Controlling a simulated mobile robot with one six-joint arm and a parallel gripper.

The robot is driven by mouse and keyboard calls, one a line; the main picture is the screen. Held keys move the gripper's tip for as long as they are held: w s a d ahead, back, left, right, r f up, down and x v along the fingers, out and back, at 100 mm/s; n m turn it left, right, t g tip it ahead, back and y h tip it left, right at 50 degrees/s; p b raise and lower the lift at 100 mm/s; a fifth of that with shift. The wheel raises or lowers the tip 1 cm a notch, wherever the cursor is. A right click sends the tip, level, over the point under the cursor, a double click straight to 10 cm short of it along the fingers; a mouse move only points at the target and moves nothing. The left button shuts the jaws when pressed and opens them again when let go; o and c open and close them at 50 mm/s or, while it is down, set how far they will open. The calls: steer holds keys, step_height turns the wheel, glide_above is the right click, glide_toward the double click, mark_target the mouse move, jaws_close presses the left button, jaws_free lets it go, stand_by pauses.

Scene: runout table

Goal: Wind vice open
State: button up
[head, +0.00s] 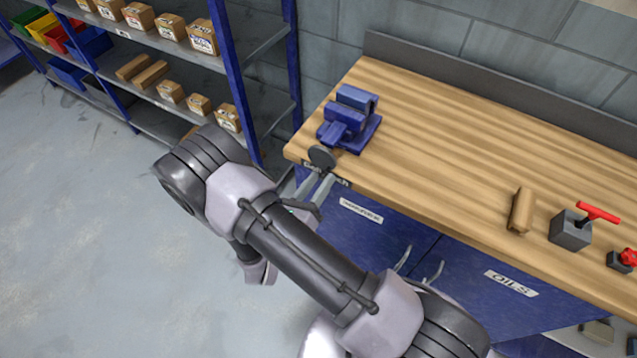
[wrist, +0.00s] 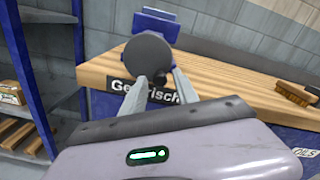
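The blue vice (head: 350,117) stands on the left end of the wooden workbench (head: 440,135). A dark round disc, the vice's handwheel (head: 322,157), faces out over the front edge. In the wrist view the handwheel (wrist: 148,57) hides most of the blue vice (wrist: 155,24) behind it. A small dark knob (wrist: 160,78) shows at its lower right edge. My gripper (head: 316,175) is just in front of and below the wheel. Its fingers are apart, and the knob appears between the fingertips (wrist: 159,75) in the wrist view. I cannot tell whether they touch it.
A wooden brush (head: 521,210) and a grey block with a red T-handle (head: 571,229) lie to the right on the bench. Blue cabinet doors (head: 365,228) with handles are below. A shelf rack (head: 235,65) with boxes stands left. Floor at left is clear.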

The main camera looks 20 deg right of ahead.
jaws_close()
steer(key=shift+s+d+r+n+p, duration=0.1)
steer(key=shift+r+n+p, duration=0.4)
steer(key=shift+n+p, duration=0.55)
steer(key=shift+n, duration=0.65)
steer(key=shift+r+n+p, duration=0.4)
steer(key=shift+n+p, duration=0.15)
steer(key=shift+n, duration=1.15)
steer(key=shift+r+n+p, duration=0.4)
steer(key=shift+n+p, duration=0.3)
steer(key=shift+n, duration=0.2)
steer(key=shift+r+n, duration=0.15)
steer(key=shift+n, duration=0.45)
